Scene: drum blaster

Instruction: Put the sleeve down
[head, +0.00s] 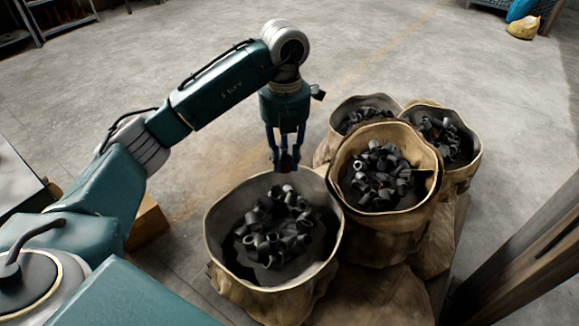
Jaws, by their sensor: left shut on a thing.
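My left gripper (286,163) points straight down over the far rim of the front sack (213,232). Its fingers are shut on a small dark sleeve, which is mostly hidden between the fingertips and hard to make out. The front sack is open and holds several loose black sleeves (272,245). The gripper is above those sleeves and towards the back of the opening. I cannot tell its exact height over the rim. My right gripper is not in view.
Several more open sacks with black pieces stand to the right, the nearest (428,165) close beside the front sack. A wooden post (515,255) stands at the lower right. A yellow bag (523,28) lies far back right. The concrete floor behind is clear.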

